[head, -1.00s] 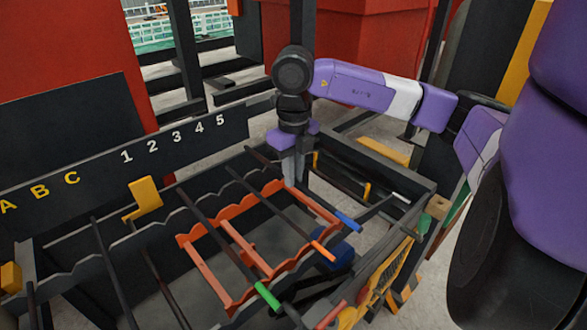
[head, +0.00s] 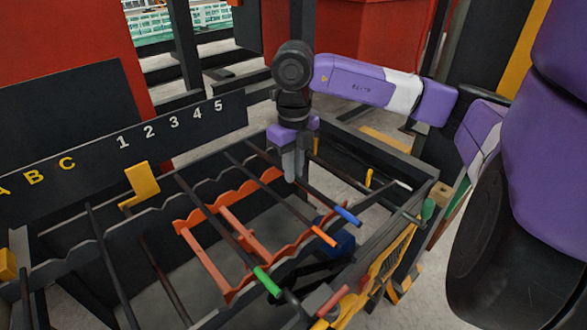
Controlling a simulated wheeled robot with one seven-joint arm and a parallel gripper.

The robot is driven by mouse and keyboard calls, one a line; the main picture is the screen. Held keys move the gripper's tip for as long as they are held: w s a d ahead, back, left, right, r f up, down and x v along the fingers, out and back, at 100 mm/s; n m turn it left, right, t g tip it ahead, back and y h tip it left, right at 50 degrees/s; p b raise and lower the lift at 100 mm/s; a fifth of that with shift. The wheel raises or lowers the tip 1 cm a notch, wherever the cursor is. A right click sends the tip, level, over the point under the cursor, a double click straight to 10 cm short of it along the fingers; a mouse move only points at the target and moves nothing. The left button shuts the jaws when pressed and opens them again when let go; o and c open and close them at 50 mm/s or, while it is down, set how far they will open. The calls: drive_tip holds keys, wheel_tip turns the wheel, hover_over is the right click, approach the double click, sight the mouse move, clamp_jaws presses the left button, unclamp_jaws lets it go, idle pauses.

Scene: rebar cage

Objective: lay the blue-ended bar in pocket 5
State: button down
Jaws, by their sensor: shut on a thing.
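The blue-ended bar (head: 319,196) runs from the far rail toward the near right, with its blue end (head: 347,215) toward me. My gripper (head: 292,175) points down and is shut on this bar near its middle; the fingers hide part of it. The bar lies to the right of the orange-ended bar (head: 300,219), apart from it and roughly parallel. I cannot tell whether it touches a notch. The numbers 1 to 5 stand on a dark board (head: 172,137) at the back; number 5 (head: 217,106) is rightmost. Orange notched rails (head: 205,275) lie below the bars.
A green-ended bar (head: 222,235) lies left of the orange-ended one. Dark side walls surround the cage, and a yellow rack (head: 385,272) stands at the near right.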

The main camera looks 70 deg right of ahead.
drive_tip(key=c, duration=1.3)
unclamp_jaws()
drive_tip(key=shift+r+b, duration=0.4)
drive_tip(key=shift+r, duration=3.55)
